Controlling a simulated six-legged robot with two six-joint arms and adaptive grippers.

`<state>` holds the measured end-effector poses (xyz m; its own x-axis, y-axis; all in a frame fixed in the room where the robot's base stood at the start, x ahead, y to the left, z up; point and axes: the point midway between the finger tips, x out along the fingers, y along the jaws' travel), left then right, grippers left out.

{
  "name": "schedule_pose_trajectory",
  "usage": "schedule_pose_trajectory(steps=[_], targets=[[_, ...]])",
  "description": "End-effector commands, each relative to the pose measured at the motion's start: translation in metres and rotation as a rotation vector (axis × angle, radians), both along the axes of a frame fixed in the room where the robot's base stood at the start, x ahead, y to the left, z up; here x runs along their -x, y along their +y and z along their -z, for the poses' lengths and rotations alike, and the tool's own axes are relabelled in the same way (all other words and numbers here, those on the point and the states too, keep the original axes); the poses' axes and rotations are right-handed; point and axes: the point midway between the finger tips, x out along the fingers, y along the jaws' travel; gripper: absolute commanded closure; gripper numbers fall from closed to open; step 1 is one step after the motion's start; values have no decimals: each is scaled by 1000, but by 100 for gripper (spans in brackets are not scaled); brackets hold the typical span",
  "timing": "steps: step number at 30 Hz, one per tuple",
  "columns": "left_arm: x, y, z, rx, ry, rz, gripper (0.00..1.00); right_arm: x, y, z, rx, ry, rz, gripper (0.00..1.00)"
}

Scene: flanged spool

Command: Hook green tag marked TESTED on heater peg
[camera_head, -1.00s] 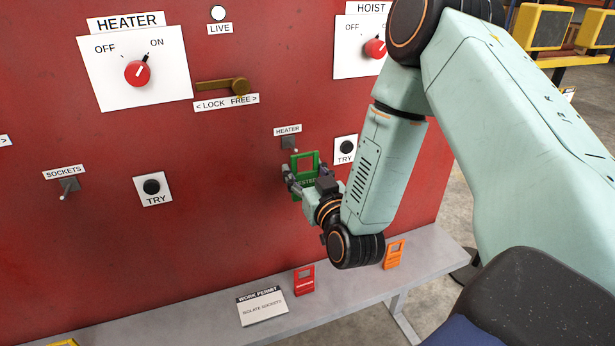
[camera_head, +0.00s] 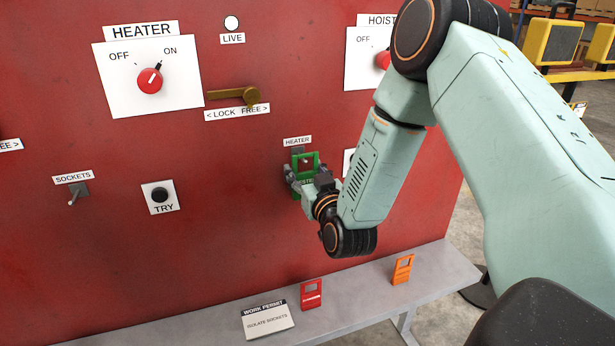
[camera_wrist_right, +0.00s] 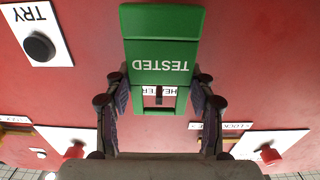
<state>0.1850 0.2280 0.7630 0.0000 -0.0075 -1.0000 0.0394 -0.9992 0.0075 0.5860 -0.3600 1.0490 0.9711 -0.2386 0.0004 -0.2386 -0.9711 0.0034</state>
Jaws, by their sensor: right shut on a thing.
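The green tag marked TESTED (camera_head: 305,184) is held upright in front of the red panel, just under the HEATER label (camera_head: 297,141). My right gripper (camera_head: 307,180) is shut on it. In the right wrist view the tag (camera_wrist_right: 163,50) appears upside down between my right gripper's fingers (camera_wrist_right: 163,98). The heater peg (camera_wrist_right: 159,94) and part of its label show through the tag's window. I cannot tell whether the peg passes through the window or is still behind it. In the head view the tag covers most of the peg's mount. My left gripper is not in view.
A sockets peg (camera_head: 77,193) and a TRY button (camera_head: 160,196) are to the left on the panel. A brass lock lever (camera_head: 235,95) is above. A grey shelf (camera_head: 365,308) below holds a red tag (camera_head: 311,293), an orange tag (camera_head: 402,269) and a work permit (camera_head: 268,320).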

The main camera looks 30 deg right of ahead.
Motion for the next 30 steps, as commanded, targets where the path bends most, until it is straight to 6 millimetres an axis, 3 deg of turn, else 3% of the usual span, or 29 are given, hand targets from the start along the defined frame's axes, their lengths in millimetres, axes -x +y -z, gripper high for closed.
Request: schedule_pose_trajectory(steps=[13, 30], targets=[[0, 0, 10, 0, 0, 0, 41, -19, -4, 6, 0, -1, 0, 72], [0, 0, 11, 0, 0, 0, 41, -22, -5, 8, 0, 0, 0, 72]])
